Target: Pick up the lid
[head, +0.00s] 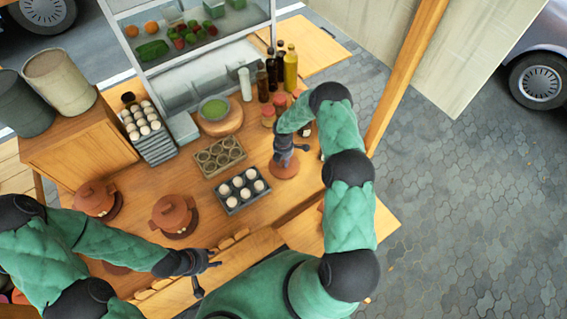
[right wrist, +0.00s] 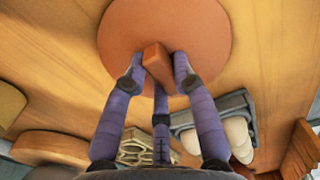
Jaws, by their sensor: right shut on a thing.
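The lid (head: 284,171) is a round, flat terracotta disc on the right part of the wooden counter. In the right wrist view the lid (right wrist: 190,25) shows a block-like handle (right wrist: 157,60) at its middle. My right gripper (head: 285,157) is over the lid from above. Its purple fingers, also in the right wrist view (right wrist: 157,82), are closed around the handle. I cannot tell whether the lid touches the counter. My left gripper (head: 207,276) is open and empty near the counter's front edge, with its fingers spread apart.
Two clay pots (head: 173,214) (head: 96,198) stand on the left. A dark egg tray (head: 242,190) and a mould tray (head: 218,157) lie left of the lid. Jars and bottles (head: 290,68) stand behind it. A green bowl (head: 213,109) sits on a round board.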

